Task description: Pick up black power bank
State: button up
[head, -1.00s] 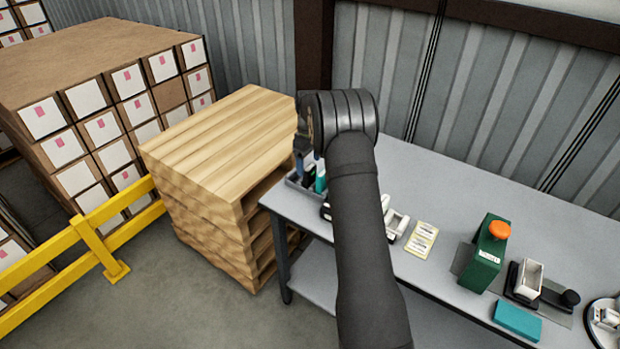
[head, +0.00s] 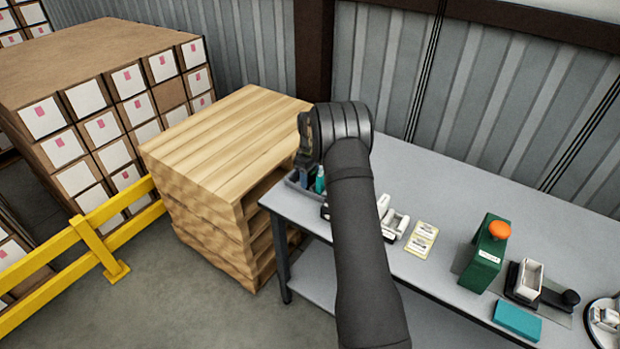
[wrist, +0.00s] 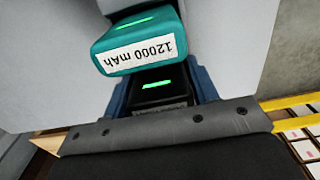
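The black power bank (wrist: 152,88), with a green light on its end, shows in the wrist view between the two blue fingers of my gripper (wrist: 162,97). The fingers lie close along both its sides; I cannot tell whether they press on it.
On the grey table (head: 450,182), white items (head: 394,222), a yellow card (head: 421,238), a green box with an orange knob (head: 484,255) and a teal block (head: 517,320) lie to the right. A wooden pallet stack (head: 215,150) stands left of the table.

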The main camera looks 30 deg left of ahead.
jog(key=c, duration=0.4)
